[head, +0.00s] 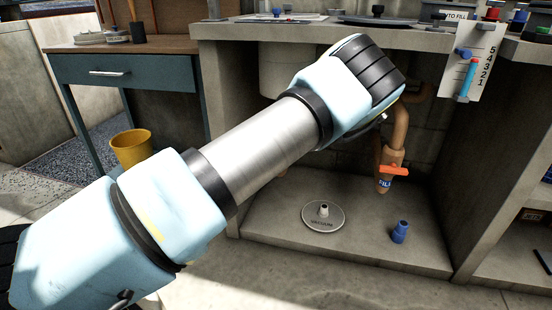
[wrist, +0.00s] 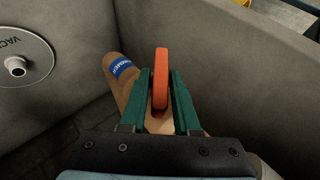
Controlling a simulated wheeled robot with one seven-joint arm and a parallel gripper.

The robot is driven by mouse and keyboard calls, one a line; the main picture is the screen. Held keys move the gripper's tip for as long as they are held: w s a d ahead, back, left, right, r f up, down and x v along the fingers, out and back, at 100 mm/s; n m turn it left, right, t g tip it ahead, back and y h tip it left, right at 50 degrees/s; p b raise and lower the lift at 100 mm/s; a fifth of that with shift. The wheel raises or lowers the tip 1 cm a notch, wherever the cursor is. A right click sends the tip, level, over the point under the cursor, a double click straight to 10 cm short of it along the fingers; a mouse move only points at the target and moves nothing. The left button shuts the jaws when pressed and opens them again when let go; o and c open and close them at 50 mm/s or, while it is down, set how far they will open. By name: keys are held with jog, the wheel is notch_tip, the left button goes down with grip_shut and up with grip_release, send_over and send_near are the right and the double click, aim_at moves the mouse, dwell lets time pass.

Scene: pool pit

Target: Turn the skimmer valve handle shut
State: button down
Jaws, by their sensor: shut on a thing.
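In the wrist view, the orange valve handle (wrist: 161,72) stands between the two green fingers of my gripper (wrist: 160,88), which is shut on it. The handle points up the picture, at a slant to the tan pipe (wrist: 120,78) behind it. That pipe bears a blue label (wrist: 122,67), too small to read surely. In the head view my arm hides my gripper and the held handle. A second orange handle (head: 393,170) shows there in the open, crosswise on a pipe labelled FILL (head: 385,184).
A round VACUUM plate (head: 338,222) and a blue fitting (head: 399,232) are on the concrete niche floor (head: 290,238). Concrete walls stand close around my gripper in the wrist view. A yellow bucket (head: 131,150) stands left, and a numbered board (head: 484,72) is at upper right.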

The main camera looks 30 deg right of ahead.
jog(key=t+y+b, duration=0.1)
jog(key=t+b, duration=0.1)
jog(key=f+m+t+y+b, duration=0.1)
jog(key=t+y+b, duration=0.1)
jog(key=shift+s+d+m, duration=0.1)
jog(key=shift+s+m, duration=0.05)
jog(key=shift+m, duration=0.15)
jog(key=shift+m+t+y+b, duration=0.5)
jog(key=shift+t+y+b, duration=0.4)
jog(key=shift+t+b, duration=0.5)
jog(key=shift+r, duration=0.1)
jog(key=c, duration=0.7)
grip_release()
jog(key=p+v, duration=0.1)
jog(key=v, duration=0.9)
jog(key=shift+s+d+p, duration=0.1)
jog(key=shift+s+p, duration=0.2)
jog(key=shift+p, duration=0.1)
